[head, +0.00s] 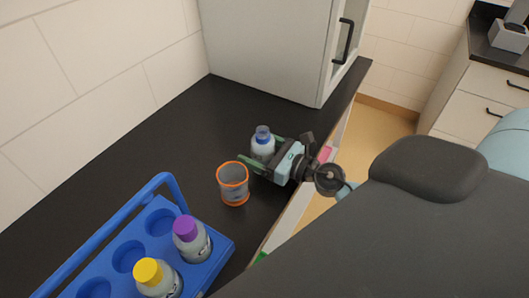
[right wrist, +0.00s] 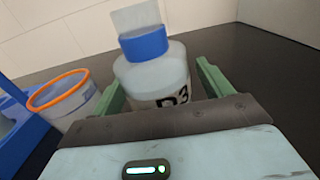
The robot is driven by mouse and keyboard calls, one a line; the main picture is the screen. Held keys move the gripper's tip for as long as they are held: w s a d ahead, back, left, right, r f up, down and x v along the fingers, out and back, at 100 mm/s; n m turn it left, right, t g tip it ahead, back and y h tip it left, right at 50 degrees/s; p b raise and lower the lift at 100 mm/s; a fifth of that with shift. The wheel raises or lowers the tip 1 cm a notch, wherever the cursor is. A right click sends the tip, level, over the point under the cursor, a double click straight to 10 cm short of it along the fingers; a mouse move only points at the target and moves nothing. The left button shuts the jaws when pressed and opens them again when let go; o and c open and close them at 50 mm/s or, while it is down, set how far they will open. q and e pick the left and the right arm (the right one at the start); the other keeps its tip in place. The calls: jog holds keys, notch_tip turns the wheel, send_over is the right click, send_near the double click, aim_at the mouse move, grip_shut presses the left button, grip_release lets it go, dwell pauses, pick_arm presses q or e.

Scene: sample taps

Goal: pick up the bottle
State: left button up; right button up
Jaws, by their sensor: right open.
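The bottle (head: 262,147) is whitish with a blue cap and stands upright on the black counter. In the right wrist view the bottle (right wrist: 155,75) shows a label reading "D3". My right gripper (head: 263,155) is open, with its green fingers on either side of the bottle; in the right wrist view the gripper (right wrist: 158,85) has a visible gap on the right, and I cannot tell whether the left finger touches. The lower part of the bottle is hidden by the gripper. My left gripper is not in view.
A clear cup with an orange rim (head: 233,184) stands close to the gripper's left finger. A blue carrier (head: 127,257) holds a purple-capped bottle (head: 191,238) and a yellow-capped bottle (head: 157,279). A grey cabinet (head: 265,45) stands behind.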

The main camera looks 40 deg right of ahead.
jog(key=shift+w+a, duration=0.15)
jog(key=shift+w, duration=0.15)
jog(key=shift+c, duration=0.2)
jog(key=c, duration=1.2)
